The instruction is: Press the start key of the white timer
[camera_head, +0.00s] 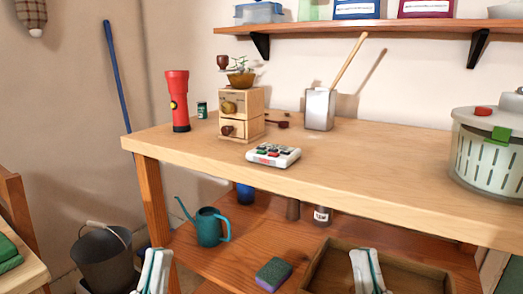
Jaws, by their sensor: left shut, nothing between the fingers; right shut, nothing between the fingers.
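The white timer (273,155) lies on the wooden workbench (370,170) near its front edge, left of the middle. Several small keys, some green, red and dark, show on its top; I cannot read which is the start key. My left gripper (155,262) is shut and empty at the bottom edge, low in front of the bench and to the left of the timer. My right gripper (366,262) is shut and empty at the bottom edge, to the right of the timer. Both are well apart from the timer.
A wooden coffee grinder (241,112) stands behind the timer, with a red torch (178,100) to its left. A metal container (319,108) stands behind right; a salad spinner (487,150) is at far right. The lower shelf holds a teal watering can (208,228) and a sponge (273,274).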

